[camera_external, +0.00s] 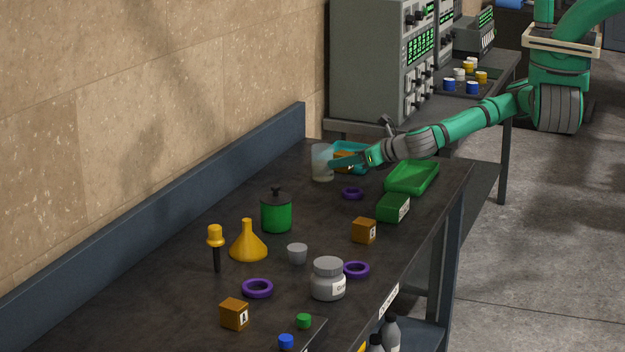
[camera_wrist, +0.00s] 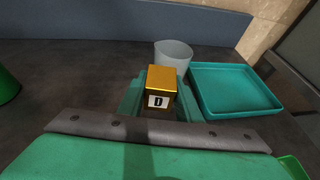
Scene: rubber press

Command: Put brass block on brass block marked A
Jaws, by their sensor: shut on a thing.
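My gripper (camera_external: 346,158) is at the far end of the bench, shut on a brass block marked D, which also shows in the wrist view (camera_wrist: 161,85). The block sits between the two fingers with its white label facing the wrist camera. Whether it touches the bench is unclear. Two other brass cubes with white labels stand on the bench: one in the middle right (camera_external: 364,230) and one near the front (camera_external: 234,314). Their letters are too small to read surely, so I cannot tell which is A.
A translucent beaker (camera_wrist: 173,56) and teal tray (camera_wrist: 237,90) are close to my gripper. A green tray (camera_external: 412,177), green box (camera_external: 393,207), green canister (camera_external: 276,213), yellow funnel (camera_external: 248,242), grey jar (camera_external: 327,280) and several purple rings occupy the bench.

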